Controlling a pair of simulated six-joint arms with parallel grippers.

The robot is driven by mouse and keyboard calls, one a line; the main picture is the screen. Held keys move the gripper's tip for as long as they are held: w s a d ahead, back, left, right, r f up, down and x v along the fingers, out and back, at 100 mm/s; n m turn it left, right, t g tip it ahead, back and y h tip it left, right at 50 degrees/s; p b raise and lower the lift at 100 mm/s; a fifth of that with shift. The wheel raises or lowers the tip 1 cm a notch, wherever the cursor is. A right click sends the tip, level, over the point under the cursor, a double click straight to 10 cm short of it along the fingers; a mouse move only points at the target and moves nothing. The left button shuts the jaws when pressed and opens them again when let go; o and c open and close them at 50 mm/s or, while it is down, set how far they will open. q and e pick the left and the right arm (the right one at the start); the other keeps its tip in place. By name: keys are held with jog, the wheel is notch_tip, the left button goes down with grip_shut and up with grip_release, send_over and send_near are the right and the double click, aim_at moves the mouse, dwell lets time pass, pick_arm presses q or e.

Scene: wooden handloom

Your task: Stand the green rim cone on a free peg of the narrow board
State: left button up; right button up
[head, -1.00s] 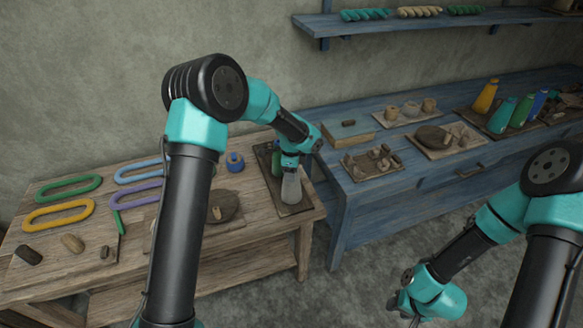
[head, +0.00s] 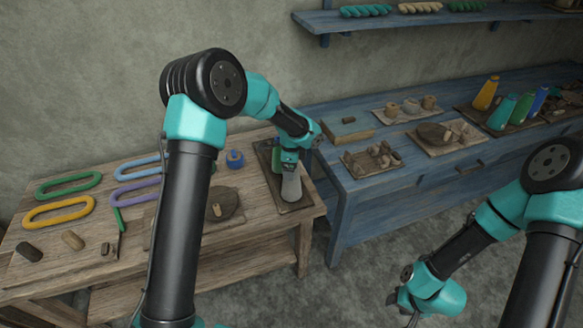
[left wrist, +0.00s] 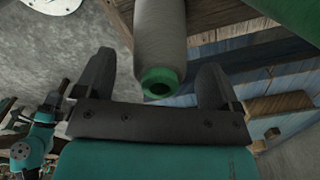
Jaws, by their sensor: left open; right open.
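The green rim cone is grey with a green ring at one end. In the left wrist view this cone (left wrist: 160,38) lies between the two spread fingers of my left gripper (left wrist: 155,85), with its green-rimmed, hollow end toward the camera. In the head view the grey cone (head: 291,187) stands at the dark narrow board (head: 303,202), just below my left gripper (head: 290,168). My left gripper is open around the cone. The arm and gripper hide part of the board and its pegs. My right gripper (head: 403,308) is open and empty, away from the tables.
A green item (head: 276,156) is partly hidden behind the left gripper. A blue spool (head: 235,159) and a round brown piece (head: 225,203) lie left of the board. Coloured loops fill the wooden table's left. A blue bench (head: 375,205) with trays and bottles stands to the right.

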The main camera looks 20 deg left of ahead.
pick_arm(q)
notch_tip(320, 180, up, 17)
dwell(0.5)
